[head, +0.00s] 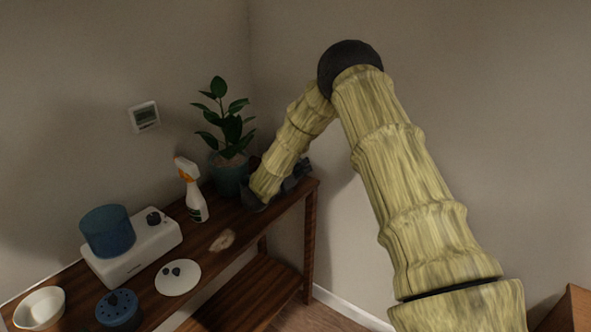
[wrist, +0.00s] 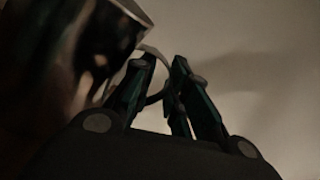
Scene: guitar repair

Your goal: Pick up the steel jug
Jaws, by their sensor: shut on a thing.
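The steel jug (wrist: 75,50) fills the left of the wrist view, shiny, dark and blurred, with reflections on its side. Its thin curved handle shows between the fingers of my gripper (wrist: 162,75), which is shut on it. In the head view my gripper (head: 297,174) is mostly behind my own forearm at the far right end of the wooden table. The jug cannot be made out there, and whether it touches the table cannot be told.
A potted plant (head: 229,172) stands just left of my forearm. A spray bottle (head: 191,190), a white appliance with a blue pot (head: 108,232), a white lid (head: 178,277), a blue perforated container (head: 118,308) and a white bowl (head: 40,308) stand along the wooden table (head: 205,262). Walls close the back.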

